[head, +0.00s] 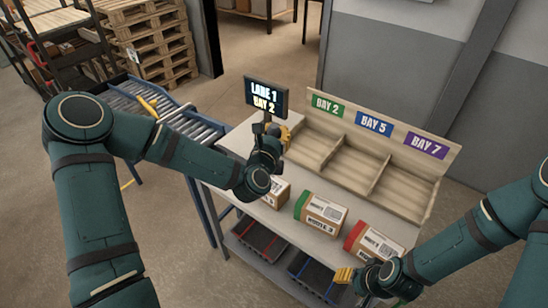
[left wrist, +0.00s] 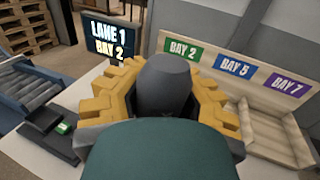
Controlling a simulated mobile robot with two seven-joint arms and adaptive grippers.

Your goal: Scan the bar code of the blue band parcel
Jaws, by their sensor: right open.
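A cardboard parcel (head: 277,192) on the bench is partly covered by my left arm; its band colour is hidden, so I cannot tell if it is the blue band parcel. My left gripper (head: 287,132) is raised beside the display, above the bench; its yellow fingers also show in the left wrist view (left wrist: 160,75), on both sides of a grey rounded part that hides the space between them. A black device with a green light (left wrist: 60,130) lies on the bench in that view. My right gripper (head: 345,275) is open at the bench's front right, near the red band parcel (head: 372,243).
A green band parcel (head: 320,212) stands mid-bench. The display (head: 266,96) reads LANE 1, BAY 2. Wooden bays (head: 408,190) labelled 2, 5 and 7 line the back and look empty. A roller conveyor (head: 180,118) is at left; dark trays (head: 262,240) sit below the bench.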

